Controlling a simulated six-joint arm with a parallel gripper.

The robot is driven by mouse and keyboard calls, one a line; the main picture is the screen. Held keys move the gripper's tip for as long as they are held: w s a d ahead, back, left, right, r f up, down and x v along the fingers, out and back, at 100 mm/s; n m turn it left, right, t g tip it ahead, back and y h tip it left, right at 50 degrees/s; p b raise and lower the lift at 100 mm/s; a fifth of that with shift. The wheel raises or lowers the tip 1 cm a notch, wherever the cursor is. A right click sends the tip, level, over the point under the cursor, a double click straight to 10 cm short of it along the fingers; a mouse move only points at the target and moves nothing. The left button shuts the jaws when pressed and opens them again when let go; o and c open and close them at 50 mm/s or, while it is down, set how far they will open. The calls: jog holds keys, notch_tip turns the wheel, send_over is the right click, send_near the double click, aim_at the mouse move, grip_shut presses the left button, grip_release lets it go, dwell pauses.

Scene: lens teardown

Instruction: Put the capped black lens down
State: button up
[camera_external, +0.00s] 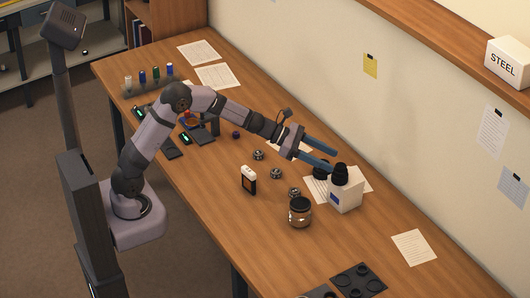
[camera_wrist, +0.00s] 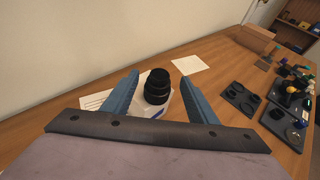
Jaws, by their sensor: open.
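A black lens (camera_external: 340,173) stands upright on top of a white box (camera_external: 346,192) with a blue label. A dark round thing (camera_external: 320,170) is just left of the box, partly hidden by my finger; I cannot tell what it is. My gripper (camera_external: 332,161) is open, its long blue fingers spread and pointing toward the lens. In the wrist view, black lens shapes (camera_wrist: 157,88) show between the fingers of my gripper (camera_wrist: 160,76), with a visible gap on each side. White surface shows below them. A cap cannot be made out.
A brown jar (camera_external: 300,213), a small black-and-white item (camera_external: 249,180) and small round metal parts (camera_external: 276,173) stand left of the box. Dark trays (camera_external: 358,281) lie at the near end. A sheet of paper (camera_external: 414,247) lies at right. The wall rises behind the table.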

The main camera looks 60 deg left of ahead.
jog(key=shift+v, duration=1.35)
jog(key=s+a+f+m+g+y, duration=0.2)
jog(key=s+a+f+m+g, duration=0.1)
jog(key=s+m, duration=0.4)
jog(key=s+a+f+m+g+y, duration=0.2)
jog(key=s+f+m, duration=0.3)
jog(key=s, duration=0.7)
jog(key=s+a+f+m+g+y, duration=0.2)
jog(key=s+a+f+m+g, duration=0.1)
jog(key=s+m, duration=0.5)
jog(key=shift+s+a+f+m+g+y, duration=0.1)
jog(key=shift+s+a+f+m+g, duration=0.05)
jog(key=shift+s, duration=0.3)
jog(key=shift+s+a+f+m+g+y, duration=0.1)
jog(key=shift+s+a+f, duration=0.05)
jog(key=shift+s, duration=0.3)
jog(key=shift+s+a+f+m+g+y, duration=0.1)
jog(key=shift+s+f+m+g, duration=0.05)
jog(key=shift+s, duration=0.25)
jog(key=s+a+f+m+y, duration=0.1)
jog(key=s+a+m+y, duration=0.2)
jog(key=s+a+m, duration=0.3)
jog(key=shift+s+a+f+g, duration=0.3)
jog(key=shift+a+g, duration=0.1)
